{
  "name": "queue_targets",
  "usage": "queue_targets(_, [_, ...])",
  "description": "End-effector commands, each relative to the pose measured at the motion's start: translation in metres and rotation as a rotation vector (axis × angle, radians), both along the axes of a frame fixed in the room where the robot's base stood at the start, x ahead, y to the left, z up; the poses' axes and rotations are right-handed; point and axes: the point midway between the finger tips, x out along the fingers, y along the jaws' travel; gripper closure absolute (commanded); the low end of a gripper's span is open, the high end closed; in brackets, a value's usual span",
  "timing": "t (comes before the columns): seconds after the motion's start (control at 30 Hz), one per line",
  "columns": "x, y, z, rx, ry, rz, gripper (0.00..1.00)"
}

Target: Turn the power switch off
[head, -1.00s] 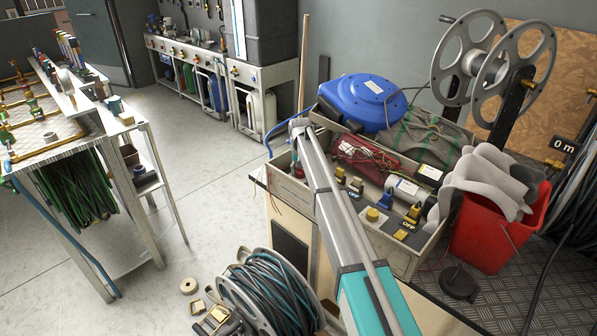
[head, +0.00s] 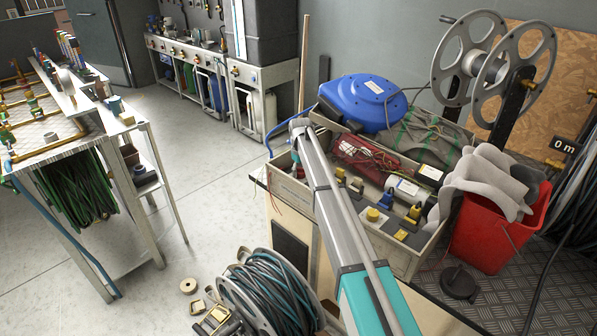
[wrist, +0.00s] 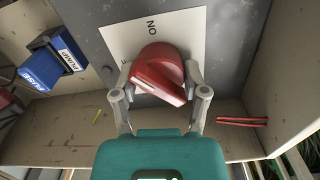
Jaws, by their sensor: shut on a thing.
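The power switch is a red rotary knob (wrist: 158,72) in the wrist view. It sits on a white label plate (wrist: 185,24) fixed to a grey panel (wrist: 93,40). "ON" is printed sideways above the knob, and part of a letter shows at its left; the rest is covered. The knob's raised grip slants down toward the right. My gripper (wrist: 161,82) is shut on the knob, one finger at each side. In the head view my arm reaches over the crate, and I cannot make out the fingers or switch there.
Wooden crate walls (wrist: 270,75) stand close around my gripper. In the head view, a blue reel (head: 362,101) and a red bucket (head: 497,235) stand near the crate (head: 409,262).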

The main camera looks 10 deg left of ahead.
Motion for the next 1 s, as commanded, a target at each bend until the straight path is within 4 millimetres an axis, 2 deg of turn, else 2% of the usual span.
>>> queue_targets(0.7, [0.0004, -0.0024, -0.0002, -0.004, 0.000, 0.672, 0.90])
queue_targets(1.0, [0.0009, -0.0033, -0.0001, -0.005, 0.000, 0.868, 0.90])
